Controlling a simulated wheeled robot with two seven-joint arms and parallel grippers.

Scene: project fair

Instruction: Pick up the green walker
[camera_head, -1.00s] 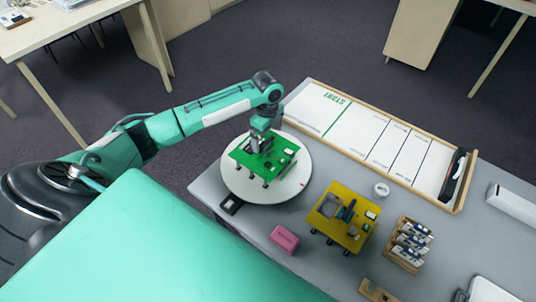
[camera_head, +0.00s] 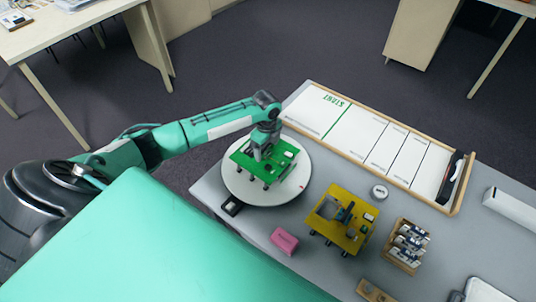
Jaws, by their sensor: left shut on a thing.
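The green walker (camera_head: 280,162) is a flat green plate with dark legs and small parts on top. It is at the white round turntable (camera_head: 240,189) near the table's left corner; I cannot tell whether its legs touch the disc. My left gripper (camera_head: 262,154) comes down over the walker's left half and is shut on it. The gripper hides part of the walker's top, and its fingertips are hard to make out. My right gripper is not in view.
A yellow walker (camera_head: 353,236) stands to the right, with a pink block (camera_head: 284,241) in front. A small black item (camera_head: 232,206) lies by the turntable.

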